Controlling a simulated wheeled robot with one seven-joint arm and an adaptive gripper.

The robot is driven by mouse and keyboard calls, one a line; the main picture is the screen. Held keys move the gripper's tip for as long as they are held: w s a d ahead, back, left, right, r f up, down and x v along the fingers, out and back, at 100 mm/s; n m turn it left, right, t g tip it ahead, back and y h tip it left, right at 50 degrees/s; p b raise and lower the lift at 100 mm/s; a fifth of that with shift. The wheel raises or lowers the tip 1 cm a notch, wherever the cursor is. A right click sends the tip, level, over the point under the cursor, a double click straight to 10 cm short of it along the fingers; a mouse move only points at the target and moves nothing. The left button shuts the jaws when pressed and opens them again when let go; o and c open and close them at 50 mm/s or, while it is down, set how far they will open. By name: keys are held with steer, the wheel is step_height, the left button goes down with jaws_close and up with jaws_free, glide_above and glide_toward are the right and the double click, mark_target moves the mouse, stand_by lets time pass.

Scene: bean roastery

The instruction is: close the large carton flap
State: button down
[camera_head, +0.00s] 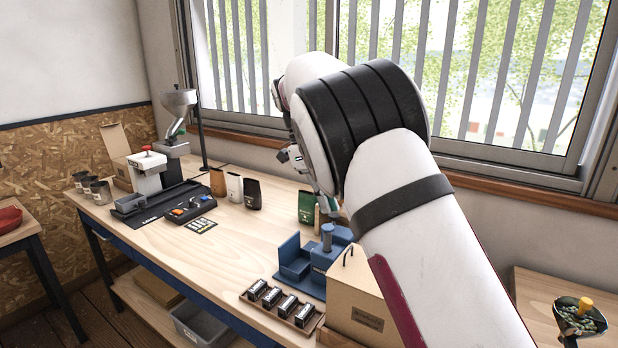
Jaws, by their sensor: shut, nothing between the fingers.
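A second brown carton (115,145) stands at the far left of the bench, with a flap raised upright. I cannot tell from this view which is the large one. My gripper (330,205) hangs beyond my white arm, above the back of the bench. It is mostly hidden by the arm; it is shut and empty.
A blue tamping-like stand (310,265) and a wooden tray (280,307) of small dark-labelled boxes sit beside the near carton. Coffee bags (234,187), a grinder (176,125) and a white machine (147,172) stand farther left. The middle of the workbench (225,255) is clear.

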steer(key=w+a+b+v, duration=0.1)
steer(key=b+v, duration=0.1)
steer(key=v, duration=0.4)
steer(key=s+d+r+n+t+y, duration=0.1)
steer(key=s+d+r+n+y, duration=0.15)
steer(key=s+d+n, duration=0.4)
steer(key=s+d+r+n+t+y, duration=0.1)
steer(key=s+d+r+n+t, duration=0.15)
steer(key=s+d+n, duration=0.45)
steer(key=s+f+n+t, duration=0.1)
steer(key=s+f+n, duration=0.4)
steer(key=s, duration=0.6)
steer(key=s+f+n+t, duration=0.2)
steer(key=s+f+n, duration=0.3)
steer(key=s, duration=0.6)
steer(key=shift+s+d+f+n, duration=0.2)
steer(key=shift+f+n, duration=0.2)
steer(key=shift+n, duration=0.45)
steer(key=shift+t, duration=0.25)
